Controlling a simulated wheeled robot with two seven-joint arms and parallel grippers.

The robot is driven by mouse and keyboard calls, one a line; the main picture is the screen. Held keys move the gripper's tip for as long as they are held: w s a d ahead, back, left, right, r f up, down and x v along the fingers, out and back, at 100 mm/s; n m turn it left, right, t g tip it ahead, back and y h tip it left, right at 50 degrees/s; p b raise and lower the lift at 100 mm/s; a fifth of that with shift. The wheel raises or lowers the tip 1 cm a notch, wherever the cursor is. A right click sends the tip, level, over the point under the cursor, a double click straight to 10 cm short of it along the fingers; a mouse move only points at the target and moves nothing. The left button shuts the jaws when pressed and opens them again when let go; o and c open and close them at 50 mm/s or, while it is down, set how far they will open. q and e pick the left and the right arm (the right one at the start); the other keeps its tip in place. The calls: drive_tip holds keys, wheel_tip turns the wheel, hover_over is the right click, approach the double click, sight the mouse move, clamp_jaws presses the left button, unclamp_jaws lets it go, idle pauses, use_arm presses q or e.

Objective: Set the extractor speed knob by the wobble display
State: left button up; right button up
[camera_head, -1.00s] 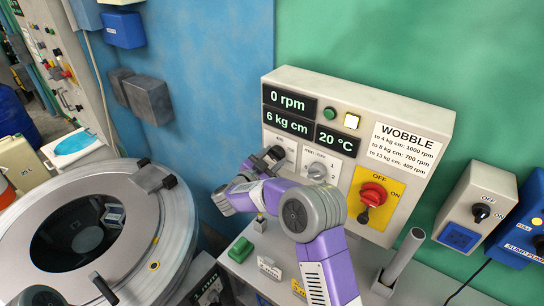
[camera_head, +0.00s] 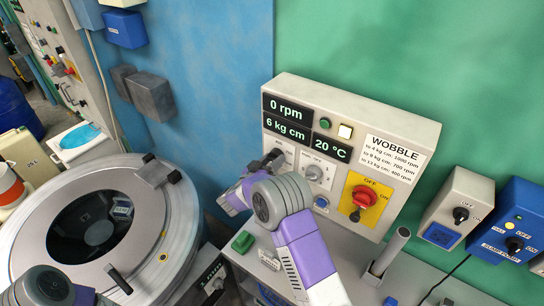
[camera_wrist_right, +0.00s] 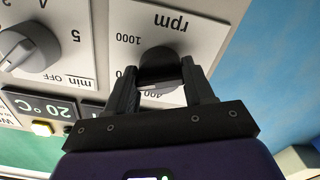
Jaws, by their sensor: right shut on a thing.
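The white extractor panel (camera_head: 400,135) has a black wobble display (camera_head: 288,126) reading 6 kg cm. The speed display (camera_head: 288,104) above reads 0 rpm. A printed WOBBLE label (camera_head: 394,158) lists 1000 rpm to 4, 700 to 8 and 400 to 13 kg cm. My right gripper (camera_head: 266,164) is at the panel's lower left, shut on the rpm knob. In the right wrist view the dark rpm knob (camera_wrist_right: 158,66) sits between its two fingers; the plate appears upside down, with 1000 and 400 legible. My left gripper is out of view; part of its arm shows lower left.
Right of the rpm plate are a grey min timer knob (camera_head: 314,174) and a red main switch (camera_head: 364,197) on yellow. A green button (camera_head: 243,242) and an upright grey tube (camera_head: 391,250) stand below. The round drum (camera_head: 180,212) fills the lower left.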

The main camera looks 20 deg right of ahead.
drive_tip(key=shift+n+p, duration=0.35)
drive_tip(key=shift+n, duration=0.15)
drive_tip(key=o, duration=1)
drive_tip(key=shift+o, duration=0.2)
drive_tip(key=b+v, duration=0.1)
drive_tip(key=v, duration=0.6)
drive_tip(key=shift+s+a, duration=0.2)
